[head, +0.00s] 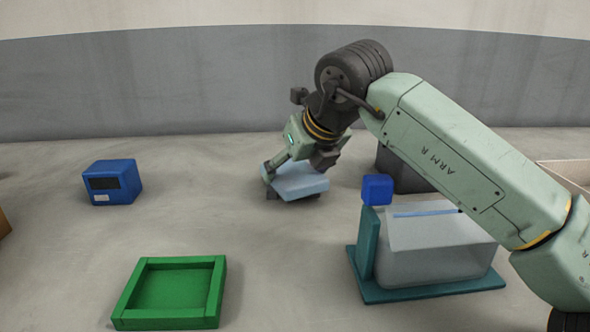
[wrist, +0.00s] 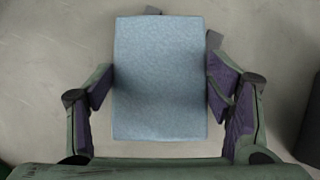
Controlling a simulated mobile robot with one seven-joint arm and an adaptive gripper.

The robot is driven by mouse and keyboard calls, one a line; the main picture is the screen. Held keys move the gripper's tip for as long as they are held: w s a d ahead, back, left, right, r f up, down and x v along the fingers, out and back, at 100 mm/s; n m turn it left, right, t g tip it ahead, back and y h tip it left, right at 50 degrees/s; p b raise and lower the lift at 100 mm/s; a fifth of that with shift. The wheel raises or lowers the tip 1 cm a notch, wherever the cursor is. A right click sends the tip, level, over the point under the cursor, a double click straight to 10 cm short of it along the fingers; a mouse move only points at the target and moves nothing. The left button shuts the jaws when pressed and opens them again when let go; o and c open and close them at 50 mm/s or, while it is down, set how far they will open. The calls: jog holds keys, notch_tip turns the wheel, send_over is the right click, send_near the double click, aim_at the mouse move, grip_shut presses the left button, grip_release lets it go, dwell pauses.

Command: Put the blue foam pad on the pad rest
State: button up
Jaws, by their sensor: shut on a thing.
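The light blue foam pad (head: 300,182) is between the fingers of my gripper (head: 296,170), near the middle of the head view. In the wrist view the pad (wrist: 160,110) is a pale blue rectangle, with the purple-lined fingers of my gripper (wrist: 160,88) against its left and right edges. Dark grey pieces (wrist: 214,40) show from under the pad's far and right edges. They also show below the pad in the head view. The pad hides most of them, so I cannot tell whether they are the pad rest, or whether the pad touches them.
A green square tray (head: 214,292) with raised rims lies empty at front left. A blue box with a dark display (head: 112,182) stands at left.

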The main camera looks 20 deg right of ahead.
jog(key=shift+f+b, duration=0.3)
jog(key=shift+f, duration=0.2)
jog(key=o, duration=0.9)
jog(key=shift+r, duration=0.15)
jog(key=shift+o, duration=0.2)
jog(key=shift+s+r+p, duration=0.15)
jog(key=shift+r+p, duration=0.15)
jog(key=shift+r, duration=0.05)
jog(key=v, duration=1.1)
jog(key=shift+s+r, duration=0.2)
